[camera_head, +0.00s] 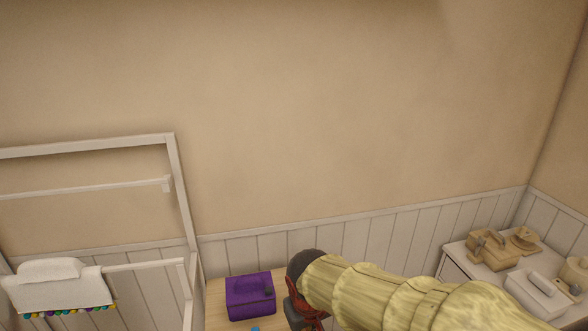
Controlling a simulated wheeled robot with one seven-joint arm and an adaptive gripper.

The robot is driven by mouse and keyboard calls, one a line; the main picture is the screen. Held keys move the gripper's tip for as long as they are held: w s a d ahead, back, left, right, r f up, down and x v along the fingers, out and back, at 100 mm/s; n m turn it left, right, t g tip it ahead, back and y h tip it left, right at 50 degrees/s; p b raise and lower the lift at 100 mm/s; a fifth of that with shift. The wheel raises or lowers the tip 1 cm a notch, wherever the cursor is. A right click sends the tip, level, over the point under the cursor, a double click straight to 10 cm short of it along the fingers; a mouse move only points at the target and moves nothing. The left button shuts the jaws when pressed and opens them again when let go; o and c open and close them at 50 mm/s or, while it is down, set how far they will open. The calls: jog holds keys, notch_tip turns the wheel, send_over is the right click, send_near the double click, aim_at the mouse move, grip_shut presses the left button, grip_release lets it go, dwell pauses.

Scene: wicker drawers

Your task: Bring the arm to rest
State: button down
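My arm, in pale yellow segments, reaches in from the lower right of the head view. My gripper (306,312) is at its end, dark and reddish, at the bottom edge of the picture. It is beside and to the right of a purple box (249,297). The fingertips are cut off or hidden, so I cannot tell whether the gripper is open or shut, or whether it holds anything.
The purple box stands on a wooden surface (216,293), with a small blue thing (255,328) in front. At right, a white cabinet (457,258) bears wooden items (495,249) and a pale box (538,294). At left, a white rack (180,200) holds a white cloth (58,288).

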jog(key=s+d+r+m+t+p, duration=0.1)
jog(key=s+d+r+m, duration=0.3)
jog(key=s+d+r, duration=0.8)
jog(key=s+d+t, duration=0.1)
jog(key=s+d, duration=0.2)
jog(key=d, duration=0.1)
jog(key=shift+r+m+t+p, duration=0.2)
jog(key=shift+m+t+p, duration=0.1)
jog(key=shift+t+p, duration=0.1)
